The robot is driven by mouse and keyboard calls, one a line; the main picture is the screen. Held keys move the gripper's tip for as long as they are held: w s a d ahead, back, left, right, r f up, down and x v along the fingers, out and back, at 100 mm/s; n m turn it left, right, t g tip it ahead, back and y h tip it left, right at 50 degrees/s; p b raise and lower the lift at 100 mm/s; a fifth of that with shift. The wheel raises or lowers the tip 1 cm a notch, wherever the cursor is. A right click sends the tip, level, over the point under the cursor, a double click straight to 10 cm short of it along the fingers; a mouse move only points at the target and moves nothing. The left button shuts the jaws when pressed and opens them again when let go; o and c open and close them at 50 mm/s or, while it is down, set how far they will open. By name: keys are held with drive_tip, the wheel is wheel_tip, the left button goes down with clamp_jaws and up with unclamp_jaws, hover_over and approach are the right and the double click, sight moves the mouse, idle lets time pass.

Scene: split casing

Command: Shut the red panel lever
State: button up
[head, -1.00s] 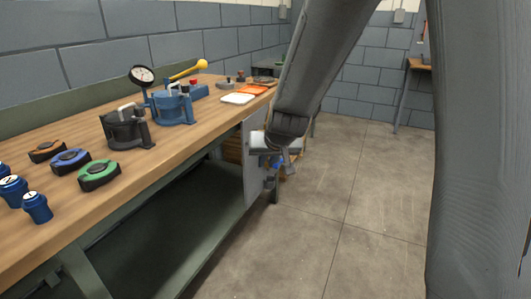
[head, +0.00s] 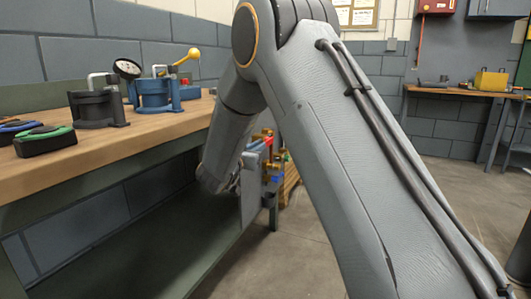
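A grey upright panel (head: 251,192) stands at the near bench's end, seen nearly edge-on. Small red, yellow, blue and green fittings stick out from its right side. A red piece (head: 282,156) shows among them, partly behind my arm. It is too small and overlapped to tell whether it is the lever or how it is set. My arm reaches down in front of the bench end. My gripper (head: 234,184) is low, close to the panel's left edge, and mostly hidden by the wrist. I cannot see its fingers or whether it touches anything.
The wooden bench (head: 130,150) runs along the left wall and bears a black clamp pot (head: 98,108), a blue pot (head: 158,95) and a green-topped case (head: 45,140). A far bench (head: 460,91) holds a yellow box (head: 490,81). Floor between them is clear.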

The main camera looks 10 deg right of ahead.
drive_tip(key=shift+b+x, duration=1.35)
drive_tip(key=shift+x, duration=2.55)
clamp_jaws()
drive_tip(key=shift+d+f, duration=0.1)
